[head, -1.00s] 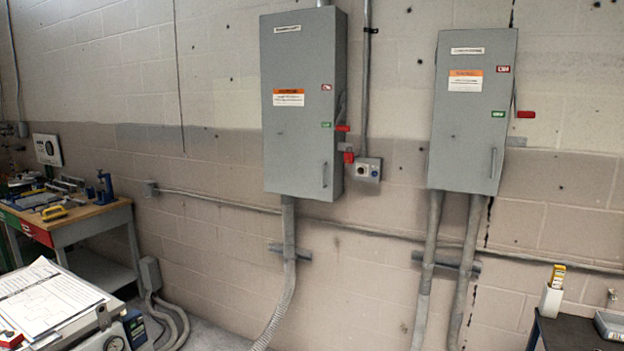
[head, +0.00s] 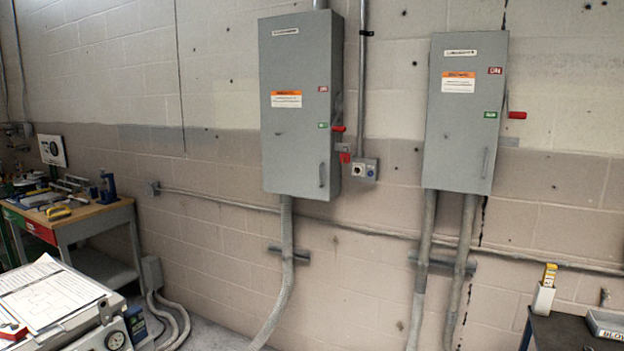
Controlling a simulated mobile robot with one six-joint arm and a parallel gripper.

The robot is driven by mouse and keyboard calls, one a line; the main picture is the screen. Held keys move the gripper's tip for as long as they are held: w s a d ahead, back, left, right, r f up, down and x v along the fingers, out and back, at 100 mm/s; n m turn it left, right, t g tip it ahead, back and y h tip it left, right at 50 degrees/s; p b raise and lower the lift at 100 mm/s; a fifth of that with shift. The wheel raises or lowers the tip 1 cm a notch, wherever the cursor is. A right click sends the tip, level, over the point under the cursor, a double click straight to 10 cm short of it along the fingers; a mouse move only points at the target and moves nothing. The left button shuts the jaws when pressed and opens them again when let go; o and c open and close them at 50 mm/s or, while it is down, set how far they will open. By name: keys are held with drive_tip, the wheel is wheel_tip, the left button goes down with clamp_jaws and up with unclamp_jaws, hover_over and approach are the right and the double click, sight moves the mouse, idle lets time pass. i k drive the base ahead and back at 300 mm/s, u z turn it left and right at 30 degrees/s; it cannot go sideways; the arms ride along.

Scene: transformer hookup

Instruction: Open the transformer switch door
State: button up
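Two grey electrical boxes hang on the block wall. The left box (head: 295,150) and the right box (head: 458,130) both have their doors shut. Each has a label at the top, an orange-and-white sticker, and small red and green tags on its right side. The left door has a vertical handle (head: 321,174) at lower right, and the right door has a similar handle (head: 485,162). A red-tipped lever (head: 338,128) sticks out at the left box's right side, and another red lever (head: 516,115) at the right box's. I cannot read which is the transformer switch. My gripper is not in view.
A small control box (head: 365,169) sits beside the left box. Conduits (head: 285,260) run down from both boxes. A workbench with tools (head: 75,215) and a paper-covered case (head: 50,305) are at left. A dark table (head: 562,334) is at lower right. The floor shows little.

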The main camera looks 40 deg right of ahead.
sight(295, 72)
drive_tip(key=z, duration=0.05)
drive_tip(key=i, duration=1)
drive_tip(key=u, duration=0.05)
